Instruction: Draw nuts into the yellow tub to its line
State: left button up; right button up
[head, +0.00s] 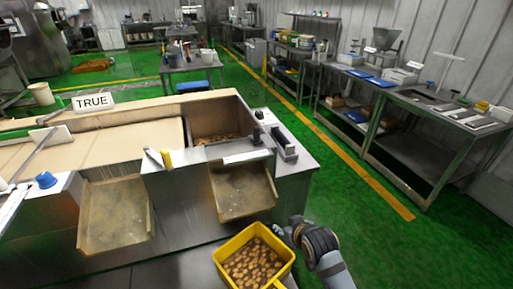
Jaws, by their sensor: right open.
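The yellow tub (229,247) stands at the bottom middle, below the right-hand chute (243,190), with many brown nuts (256,264) inside. Its fill line cannot be made out. More nuts (215,138) lie in the open hopper of the steel machine behind. My right gripper (283,232) is at the tub's right rim, open; whether it touches the rim is unclear. My left gripper does not show.
A second chute (114,212) sits left on the machine, near a blue knob (46,180). A lever with a yellow grip (166,158) and a black switch box (284,143) are by the hopper. Steel tables (428,150) stand right; green floor between is clear.

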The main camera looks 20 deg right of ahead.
jog(key=w+r+t, duration=0.4)
jog(key=w+r, duration=0.3)
jog(key=w, duration=0.3)
jog(key=t, duration=0.5)
send_near(258, 132)
jog(key=w, duration=0.1)
jog(key=shift+y, duration=0.4)
jog(key=w+p, duration=0.1)
jog(key=w, duration=0.9)
jog(key=shift+w+r, duration=0.1)
jog(key=shift+w, duration=0.3)
jog(key=shift+c, duration=0.2)
grip_shut()
